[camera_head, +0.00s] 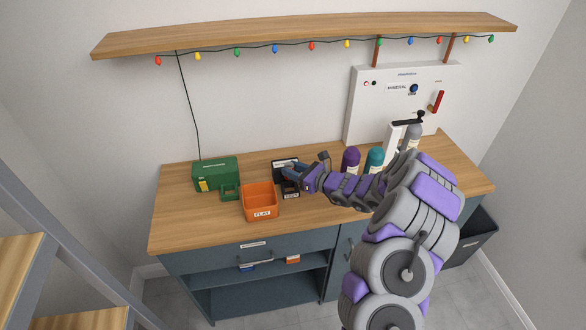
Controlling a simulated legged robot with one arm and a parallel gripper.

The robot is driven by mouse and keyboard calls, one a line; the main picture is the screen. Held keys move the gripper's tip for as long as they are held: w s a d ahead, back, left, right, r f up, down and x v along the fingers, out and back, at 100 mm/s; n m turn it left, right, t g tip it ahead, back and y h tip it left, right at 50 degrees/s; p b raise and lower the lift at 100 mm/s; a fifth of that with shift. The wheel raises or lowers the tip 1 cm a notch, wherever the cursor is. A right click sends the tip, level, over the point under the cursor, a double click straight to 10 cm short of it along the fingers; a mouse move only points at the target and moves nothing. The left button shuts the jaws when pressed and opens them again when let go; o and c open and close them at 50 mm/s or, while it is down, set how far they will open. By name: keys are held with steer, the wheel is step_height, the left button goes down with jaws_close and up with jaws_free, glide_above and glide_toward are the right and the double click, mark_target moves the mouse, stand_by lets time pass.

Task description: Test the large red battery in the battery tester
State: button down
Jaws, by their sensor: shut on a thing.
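A dark device with a small white label (291,195), which looks like the battery tester, stands on the wooden counter just behind and right of the orange bin. My gripper (287,171) reaches in from the right and is at this device, covering part of it. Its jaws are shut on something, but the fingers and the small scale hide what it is. I cannot make out the large red battery. I also cannot tell whether the held thing touches the device.
An orange bin labelled FLAT (260,205) and a green box (214,174) stand left on the counter (180,228). Purple (350,160) and teal (374,160) bottles stand near my arm. A white machine (375,100) is behind. A shelf (300,35) with lights hangs above.

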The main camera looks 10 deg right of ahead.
steer(key=shift+d+f+b, duration=0.1)
steer(key=shift+f+b, duration=1.25)
steer(key=shift+f, duration=2.2)
steer(key=c, duration=0.7)
jaws_free()
steer(key=p+v, duration=0.1)
steer(key=v, duration=0.7)
steer(key=p+v, duration=0.2)
steer(key=v, duration=0.7)
steer(key=shift+s+d+f, duration=0.15)
steer(key=shift+d+f, duration=0.05)
